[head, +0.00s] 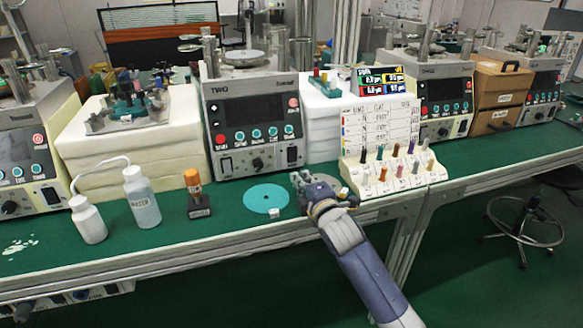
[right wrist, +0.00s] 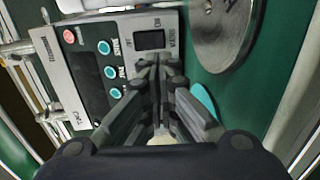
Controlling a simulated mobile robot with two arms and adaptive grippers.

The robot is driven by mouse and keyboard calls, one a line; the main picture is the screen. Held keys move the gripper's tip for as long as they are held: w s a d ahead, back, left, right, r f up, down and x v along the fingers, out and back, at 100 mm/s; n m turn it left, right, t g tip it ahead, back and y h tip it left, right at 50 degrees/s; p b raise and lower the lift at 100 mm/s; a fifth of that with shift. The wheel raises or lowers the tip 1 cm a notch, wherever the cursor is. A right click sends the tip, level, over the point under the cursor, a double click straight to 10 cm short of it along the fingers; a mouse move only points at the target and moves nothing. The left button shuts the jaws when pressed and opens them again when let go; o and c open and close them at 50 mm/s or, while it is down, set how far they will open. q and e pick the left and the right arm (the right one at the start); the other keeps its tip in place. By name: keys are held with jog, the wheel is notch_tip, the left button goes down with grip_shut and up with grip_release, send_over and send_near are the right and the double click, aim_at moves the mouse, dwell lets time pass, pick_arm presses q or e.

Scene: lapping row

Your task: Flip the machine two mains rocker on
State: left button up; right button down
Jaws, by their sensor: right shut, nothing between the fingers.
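Machine two (head: 252,122), a grey box marked TWO, stands on the green bench in the head view. Its mains rocker (head: 292,154) is a black switch at the lower right of the front panel. In the right wrist view the mains rocker (right wrist: 150,40) lies just beyond my fingertips, beside printed lettering; I cannot tell which way it is tipped. My right gripper (head: 298,178) is shut and empty, in front of and below the rocker; it also shows in the right wrist view (right wrist: 158,65). I cannot tell whether it touches the panel. My left gripper is not in view.
A teal disc (head: 266,198) and a grey metal disc (right wrist: 224,32) lie on the bench near my right gripper. A white rack of coloured pegs (head: 392,178) stands to the right. A dark block with an orange-topped piece (head: 196,190) and a bottle (head: 142,198) stand left.

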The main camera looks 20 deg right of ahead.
aim_at(289, 161)
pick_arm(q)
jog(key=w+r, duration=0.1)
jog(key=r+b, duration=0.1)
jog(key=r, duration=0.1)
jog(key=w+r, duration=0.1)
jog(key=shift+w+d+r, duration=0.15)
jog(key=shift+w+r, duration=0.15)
pick_arm(e)
jog(key=w, duration=0.5)
jog(key=w+f, duration=0.1)
jog(key=w, duration=0.2)
jog(key=shift+w+a, duration=0.15)
jog(key=shift+w, duration=0.15)
jog(key=shift+w+f+t+b, duration=0.1)
jog(key=shift+w+t+b, duration=0.2)
jog(key=shift+b, duration=0.5)
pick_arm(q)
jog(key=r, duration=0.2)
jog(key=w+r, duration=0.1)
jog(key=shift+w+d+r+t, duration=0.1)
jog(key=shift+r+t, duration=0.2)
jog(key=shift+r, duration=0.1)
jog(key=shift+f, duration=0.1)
pick_arm(e)
jog(key=shift+s, duration=0.1)
